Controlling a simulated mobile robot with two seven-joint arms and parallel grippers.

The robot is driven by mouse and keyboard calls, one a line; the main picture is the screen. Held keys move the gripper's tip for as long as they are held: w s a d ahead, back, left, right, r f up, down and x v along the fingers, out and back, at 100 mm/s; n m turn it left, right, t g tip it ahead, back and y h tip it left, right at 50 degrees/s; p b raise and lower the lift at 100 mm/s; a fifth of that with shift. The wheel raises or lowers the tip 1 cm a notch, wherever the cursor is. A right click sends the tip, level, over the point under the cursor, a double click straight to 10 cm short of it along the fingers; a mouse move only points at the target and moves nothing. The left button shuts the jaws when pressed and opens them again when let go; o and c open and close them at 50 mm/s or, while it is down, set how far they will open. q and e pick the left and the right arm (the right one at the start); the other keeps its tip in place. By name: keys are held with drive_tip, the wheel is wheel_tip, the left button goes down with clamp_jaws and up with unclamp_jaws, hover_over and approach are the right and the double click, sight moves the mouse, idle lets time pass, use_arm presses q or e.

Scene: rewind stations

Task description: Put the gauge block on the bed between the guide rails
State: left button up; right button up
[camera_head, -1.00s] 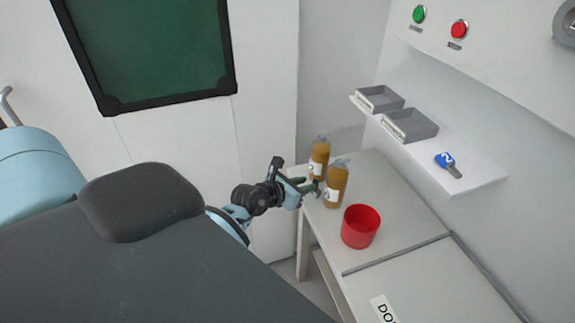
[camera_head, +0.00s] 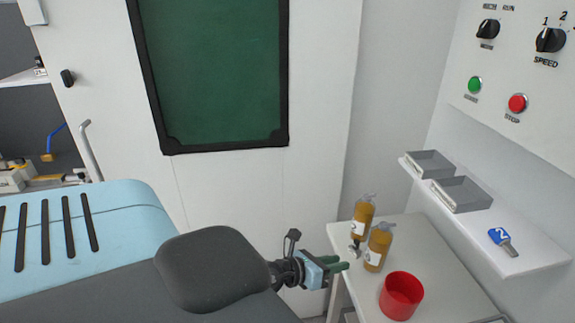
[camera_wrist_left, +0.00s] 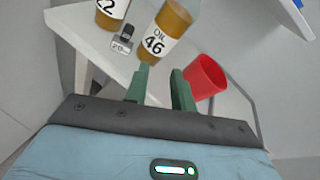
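The gauge block (camera_head: 356,248) is a small dark grey piece on the white side table, beside the oil bottles. In the left wrist view the gauge block (camera_wrist_left: 122,42) shows a pale label reading "20" and stands in front of the two bottles. My left gripper (camera_head: 340,266) is at the table's left edge, just short of the block. In the wrist view the green fingers of the left gripper (camera_wrist_left: 160,80) are apart with nothing between them; the block is ahead and left of them. My right gripper is not in view. I cannot make out the bed or guide rails.
A red cup (camera_head: 401,295) stands nearer on the white table (camera_head: 445,268).

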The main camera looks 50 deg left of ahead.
use_arm(q)
drive_tip(key=s+d+f+n+g, duration=0.1)
drive_tip(key=s+d+f+n, duration=0.3)
drive_tip(key=s+n, duration=0.5)
drive_tip(key=s+d+f+n+g+y, duration=0.1)
drive_tip(key=s+d+f+n, duration=0.3)
drive_tip(key=n, duration=0.9)
drive_tip(key=s+d+f+n+g, duration=0.3)
drive_tip(key=s+d+f+n, duration=0.2)
drive_tip(key=s+f+n, duration=0.4)
drive_tip(key=s+n, duration=0.1)
drive_tip(key=s, duration=0.4)
drive_tip(key=shift+s+f+n+y, duration=0.15)
drive_tip(key=shift+s+n+y, duration=0.05)
drive_tip(key=shift+n+y, duration=0.2)
